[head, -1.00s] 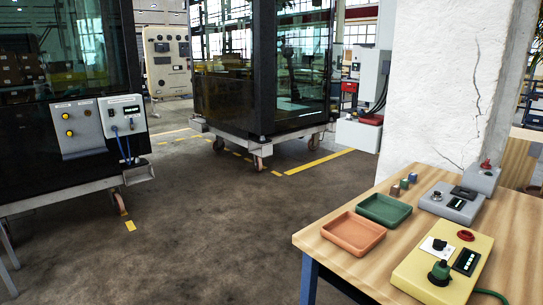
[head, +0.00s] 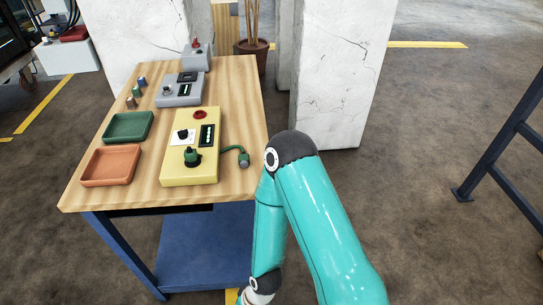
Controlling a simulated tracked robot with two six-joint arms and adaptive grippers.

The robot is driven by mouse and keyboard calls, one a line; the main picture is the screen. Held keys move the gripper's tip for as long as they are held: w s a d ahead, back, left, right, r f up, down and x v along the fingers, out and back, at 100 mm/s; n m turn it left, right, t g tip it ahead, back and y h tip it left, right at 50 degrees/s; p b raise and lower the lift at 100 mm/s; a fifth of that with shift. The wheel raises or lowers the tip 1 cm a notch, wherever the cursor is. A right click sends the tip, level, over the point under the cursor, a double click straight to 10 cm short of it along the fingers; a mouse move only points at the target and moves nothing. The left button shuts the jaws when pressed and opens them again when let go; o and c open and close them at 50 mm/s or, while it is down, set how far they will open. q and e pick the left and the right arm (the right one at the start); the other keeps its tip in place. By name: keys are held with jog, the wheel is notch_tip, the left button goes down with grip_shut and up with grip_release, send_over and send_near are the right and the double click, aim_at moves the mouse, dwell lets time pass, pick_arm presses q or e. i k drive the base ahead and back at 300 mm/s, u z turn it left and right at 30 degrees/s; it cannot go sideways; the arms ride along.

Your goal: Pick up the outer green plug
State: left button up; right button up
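A yellow control box (head: 207,172) lies near the right edge of the wooden table. A dark green plug (head: 192,158) stands upright on its front part. A green cable leaves the box's right side and ends in a grey-green connector (head: 243,159) lying on the tabletop by the right edge. I cannot tell from looks alone which is the outer plug. My teal arm rises from the bottom right, bends beside the table and drops to a wrist at the bottom edge. Its gripper is out of frame, and so is my other gripper.
The wooden table (head: 83,191) also holds an orange tray (head: 110,166), a green tray (head: 128,127), grey control boxes (head: 180,91) and several small pegs. A blue shelf (head: 207,248) is below. White pillars (head: 340,70) stand behind. Floor at right is free up to a dark metal frame (head: 505,130).

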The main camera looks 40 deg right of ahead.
aim_at(243, 161)
jog(key=u, duration=1.2)
jog(key=i, duration=0.1)
jog(key=z, duration=2.25)
